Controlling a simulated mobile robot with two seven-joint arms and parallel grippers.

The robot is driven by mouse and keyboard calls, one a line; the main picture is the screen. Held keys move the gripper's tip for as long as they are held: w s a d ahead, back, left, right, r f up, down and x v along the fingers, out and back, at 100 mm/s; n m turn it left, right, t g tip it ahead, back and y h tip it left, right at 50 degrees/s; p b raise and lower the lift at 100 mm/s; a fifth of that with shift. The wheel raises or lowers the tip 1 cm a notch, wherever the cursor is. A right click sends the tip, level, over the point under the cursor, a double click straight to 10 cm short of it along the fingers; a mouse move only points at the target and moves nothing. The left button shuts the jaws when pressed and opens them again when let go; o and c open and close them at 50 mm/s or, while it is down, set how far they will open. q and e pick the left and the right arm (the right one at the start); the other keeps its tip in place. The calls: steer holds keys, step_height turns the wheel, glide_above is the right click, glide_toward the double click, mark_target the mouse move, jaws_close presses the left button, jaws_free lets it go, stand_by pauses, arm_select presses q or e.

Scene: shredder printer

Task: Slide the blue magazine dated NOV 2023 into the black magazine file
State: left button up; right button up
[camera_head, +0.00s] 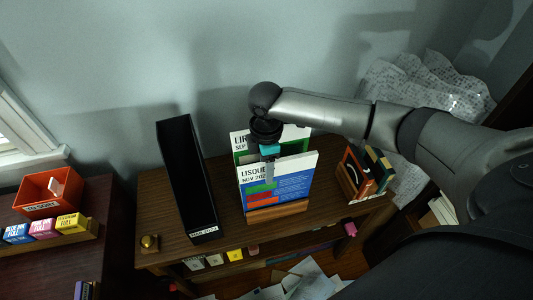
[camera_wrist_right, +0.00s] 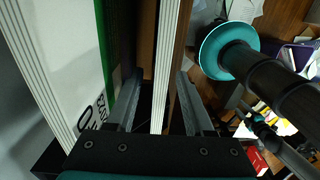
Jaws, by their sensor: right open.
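The blue magazine dated NOV 2023 (camera_head: 290,186) stands upright in a wooden holder (camera_head: 278,214) on the brown table. My right gripper (camera_head: 269,172) is at its top edge. In the right wrist view the open fingers (camera_wrist_right: 160,105) lie on either side of a thin white page edge (camera_wrist_right: 168,60), not closed on it. A green and white magazine dated SEP (camera_head: 238,143) stands just behind the blue one; its spine side also shows in the right wrist view (camera_wrist_right: 50,70). The tall black magazine file (camera_head: 185,175) stands to the left, open at the top, and looks empty. My left gripper is out of view.
A small holder with books (camera_head: 350,184) stands right of the magazines. A brass knob-like object (camera_head: 149,243) sits at the table's front left. An orange tray (camera_head: 46,196) and coloured boxes (camera_head: 44,228) are on the left table. Papers lie below.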

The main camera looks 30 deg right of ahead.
steer(key=shift+f+b, duration=0.35)
steer(key=shift+f, duration=2.3)
steer(key=shift+c, duration=0.4)
jaws_close()
steer(key=shift+r, duration=0.15)
steer(key=shift+r+p, duration=0.9)
steer(key=shift+p, duration=0.4)
